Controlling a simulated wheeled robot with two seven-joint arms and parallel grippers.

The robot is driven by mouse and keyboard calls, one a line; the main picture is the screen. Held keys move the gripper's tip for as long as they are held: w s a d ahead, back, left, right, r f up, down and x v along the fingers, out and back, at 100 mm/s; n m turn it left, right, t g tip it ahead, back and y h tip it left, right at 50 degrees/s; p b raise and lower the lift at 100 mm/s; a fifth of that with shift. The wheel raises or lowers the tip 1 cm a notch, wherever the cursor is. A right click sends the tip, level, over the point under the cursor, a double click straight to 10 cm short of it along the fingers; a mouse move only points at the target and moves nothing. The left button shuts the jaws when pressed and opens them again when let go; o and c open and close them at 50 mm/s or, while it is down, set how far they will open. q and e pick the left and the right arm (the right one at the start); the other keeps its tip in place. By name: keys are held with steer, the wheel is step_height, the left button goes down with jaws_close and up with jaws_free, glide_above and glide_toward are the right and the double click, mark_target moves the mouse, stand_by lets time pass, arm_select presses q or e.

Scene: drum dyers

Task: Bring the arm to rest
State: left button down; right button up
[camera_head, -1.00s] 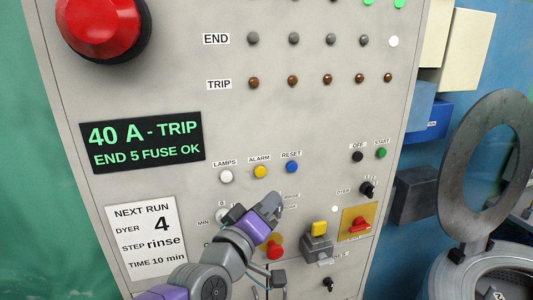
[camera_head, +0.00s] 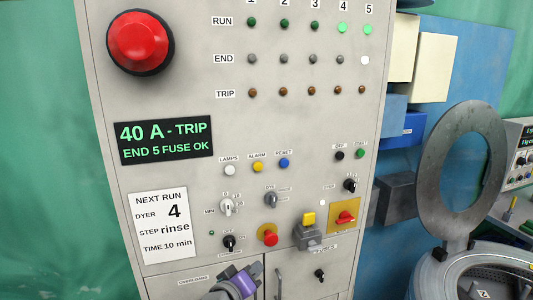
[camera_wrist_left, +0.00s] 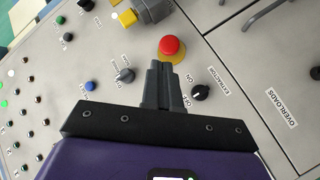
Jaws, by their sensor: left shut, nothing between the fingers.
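My left arm comes in at the bottom of the head view. Its purple wrist and left gripper (camera_head: 252,270) are in front of the lower part of the grey control panel (camera_head: 300,125). In the left wrist view the left gripper's fingers (camera_wrist_left: 159,72) are together and empty. They point toward the panel, just below a red push button (camera_wrist_left: 172,45) in the picture and beside a black OFF knob (camera_wrist_left: 200,92). Whether the fingertips touch the panel cannot be told. My right gripper is not in view.
The panel carries a large red button (camera_head: 140,42), a display (camera_head: 165,140) reading 40 A - TRIP, knobs and a yellow-topped device (camera_head: 308,234). A note (camera_head: 160,227) names dyer 4. An open round drum lid (camera_head: 462,165) stands at the right.

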arm_select(q)
steer(key=s+a+f+g+y+b, duration=0.1)
steer(key=s+a+f+g, duration=0.15)
steer(key=f, duration=1.05)
steer(key=s+a+f+g+y+b, duration=0.1)
steer(key=f+g, duration=0.2)
steer(key=f, duration=1.1)
steer(key=s+a+f+m+g+b, duration=0.2)
steer(key=s+f+g, duration=0.5)
steer(key=s+f, duration=1.5)
steer(key=shift+s+a+f, duration=0.3)
steer(key=shift+a+f, duration=0.25)
steer(key=shift+f, duration=0.2)
